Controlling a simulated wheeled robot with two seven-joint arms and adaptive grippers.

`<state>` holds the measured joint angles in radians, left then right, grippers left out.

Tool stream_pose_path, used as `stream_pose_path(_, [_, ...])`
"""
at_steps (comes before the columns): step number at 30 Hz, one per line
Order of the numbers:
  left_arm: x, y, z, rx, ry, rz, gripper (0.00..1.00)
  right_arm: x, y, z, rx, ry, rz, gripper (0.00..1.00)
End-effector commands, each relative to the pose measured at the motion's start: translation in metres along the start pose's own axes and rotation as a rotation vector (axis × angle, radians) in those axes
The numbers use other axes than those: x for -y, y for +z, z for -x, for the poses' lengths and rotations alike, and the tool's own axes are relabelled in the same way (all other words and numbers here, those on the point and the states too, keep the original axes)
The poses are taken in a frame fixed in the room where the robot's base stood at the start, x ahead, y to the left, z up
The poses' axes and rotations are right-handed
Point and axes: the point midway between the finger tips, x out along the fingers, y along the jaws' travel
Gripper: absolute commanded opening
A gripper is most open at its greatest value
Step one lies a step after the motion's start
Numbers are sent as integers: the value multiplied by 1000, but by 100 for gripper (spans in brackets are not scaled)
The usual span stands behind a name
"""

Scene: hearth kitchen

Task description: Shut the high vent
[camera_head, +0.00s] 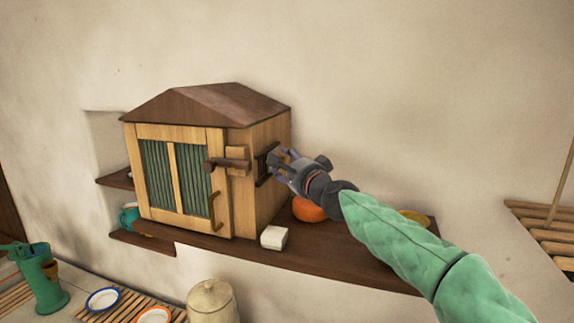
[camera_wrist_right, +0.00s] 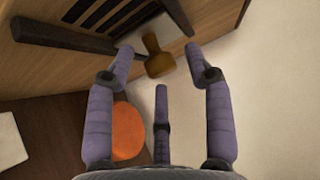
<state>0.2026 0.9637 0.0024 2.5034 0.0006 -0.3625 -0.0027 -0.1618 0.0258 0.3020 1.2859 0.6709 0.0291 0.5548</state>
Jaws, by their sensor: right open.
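The vent (camera_head: 261,164) is a dark slatted piece on the right side wall of the wooden cabinet (camera_head: 245,195). In the right wrist view, light slats (camera_wrist_right: 95,12) show between dark rails, with a brown knob (camera_wrist_right: 158,62) on a pale plate beside them. My right gripper (camera_head: 280,162) is at this side wall, partly hiding the vent in the head view. In the right wrist view its three purple fingers (camera_wrist_right: 160,72) are spread open, with the knob between and just beyond their tips. I cannot tell whether they touch it. My left gripper is out of view.
The cabinet stands on a dark wall shelf (camera_head: 340,255). An orange round thing (camera_head: 308,210) lies below my right gripper, and a white block (camera_head: 274,237) sits at the cabinet's front corner. A latch (camera_head: 228,164) crosses the cabinet's front edge.

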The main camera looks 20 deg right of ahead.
Motion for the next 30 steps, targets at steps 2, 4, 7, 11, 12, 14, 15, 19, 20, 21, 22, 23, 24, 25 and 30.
stream_pose_path(2, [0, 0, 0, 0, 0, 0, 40, 0, 0, 0, 0, 0, 0, 53])
stream_pose_path(4, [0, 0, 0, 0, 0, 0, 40, 0, 0, 0, 0, 0, 0, 53])
stream_pose_path(7, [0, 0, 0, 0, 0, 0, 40, 0, 0, 0, 0, -1, 0, 33])
stream_pose_path(11, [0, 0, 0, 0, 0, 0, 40, 0, 0, 0, 0, -1, 0, 0])
stream_pose_path(12, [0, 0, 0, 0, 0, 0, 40, 0, 0, 0, 0, -1, 0, 0])
stream_pose_path(14, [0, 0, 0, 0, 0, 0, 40, 0, 0, 0, 0, -1, 0, 0])
stream_pose_path(15, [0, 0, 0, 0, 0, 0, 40, 1, 0, 0, 0, -1, 0, 0])
stream_pose_path(19, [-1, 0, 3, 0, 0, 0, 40, 2, 6, 6, 2, -1, 0, 0])
stream_pose_path(20, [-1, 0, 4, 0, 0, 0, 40, 2, 9, 9, 3, 0, 0, 0])
stream_pose_path(21, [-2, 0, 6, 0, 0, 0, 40, 3, 13, 13, 2, -1, 0, 0])
stream_pose_path(22, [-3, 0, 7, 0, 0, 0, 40, 3, 17, 17, 3, -1, 0, 0])
stream_pose_path(23, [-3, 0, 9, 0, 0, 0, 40, 3, 21, 21, 4, 0, 0, 0])
stream_pose_path(24, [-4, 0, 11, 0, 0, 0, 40, 4, 26, 26, 3, -1, 0, 0])
stream_pose_path(25, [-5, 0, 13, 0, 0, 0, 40, 3, 30, 29, 4, 0, 0, 0])
stream_pose_path(30, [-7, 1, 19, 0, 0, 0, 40, 3, 43, 44, 2, -1, 0, 0])
